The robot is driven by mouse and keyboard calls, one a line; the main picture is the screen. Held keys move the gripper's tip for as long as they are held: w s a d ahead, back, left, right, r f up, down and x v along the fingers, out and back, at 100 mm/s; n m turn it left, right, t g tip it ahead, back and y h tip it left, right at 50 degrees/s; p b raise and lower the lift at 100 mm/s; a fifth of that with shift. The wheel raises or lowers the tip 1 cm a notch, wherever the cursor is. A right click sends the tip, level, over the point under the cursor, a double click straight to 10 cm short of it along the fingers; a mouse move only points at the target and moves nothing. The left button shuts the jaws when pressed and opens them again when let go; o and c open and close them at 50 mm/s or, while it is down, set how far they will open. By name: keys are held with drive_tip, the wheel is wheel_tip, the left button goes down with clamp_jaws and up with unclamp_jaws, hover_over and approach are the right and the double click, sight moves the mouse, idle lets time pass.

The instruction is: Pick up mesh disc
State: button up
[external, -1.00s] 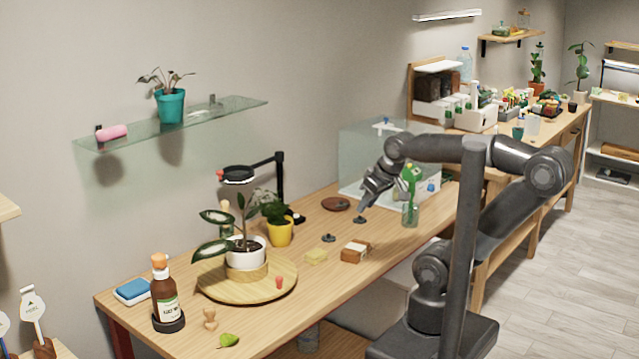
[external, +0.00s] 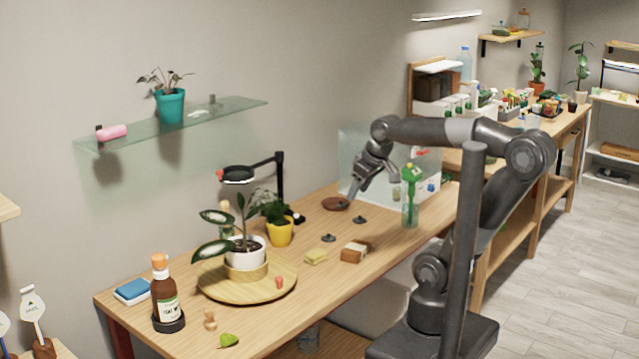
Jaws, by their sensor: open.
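Two small dark discs with raised middles lie on the wooden table: one disc (external: 360,219) below my gripper and another disc (external: 328,238) nearer the sponge. They are too small to show whether either is mesh. A brown round dish (external: 335,204) lies behind them. My gripper (external: 371,188) is open and empty, its fingers spread and pointing down. It hangs above the table, near the brown dish and the nearer dark disc, apart from both in the picture.
A glass bottle with a green top (external: 410,213) stands just right of my gripper, before a clear glass tank (external: 350,160). A yellow pot (external: 280,233), a yellow sponge (external: 316,257) and a brown-and-white block (external: 354,252) stand to the left and front. A black lamp arm rises behind.

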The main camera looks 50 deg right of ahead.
drive_tip(key=w+d+r+n+g, duration=0.1)
drive_tip(key=w+d+r, duration=0.15)
drive_tip(key=w, duration=0.55)
drive_tip(key=w+d+r+n+g, duration=0.1)
drive_tip(key=w+d+r+n, duration=0.1)
drive_tip(key=w+d, duration=0.35)
drive_tip(key=n+g+y, duration=0.2)
drive_tip(key=n+g, duration=0.3)
drive_tip(key=n, duration=0.2)
hover_over(341, 204)
drive_tip(key=w+d, duration=0.2)
drive_tip(key=w+d+f+x, duration=0.1)
drive_tip(key=w+d+x, duration=0.1)
drive_tip(key=x, duration=0.9)
drive_tip(key=w+d+x, duration=0.1)
drive_tip(key=w+x, duration=0.1)
drive_tip(key=x, duration=0.8)
drive_tip(key=shift+x, duration=3.95)
drive_tip(key=shift+s+d, duration=0.1)
drive_tip(key=shift+d, duration=0.05)
drive_tip(key=shift+c, duration=0.3)
drive_tip(key=c, duration=0.6)
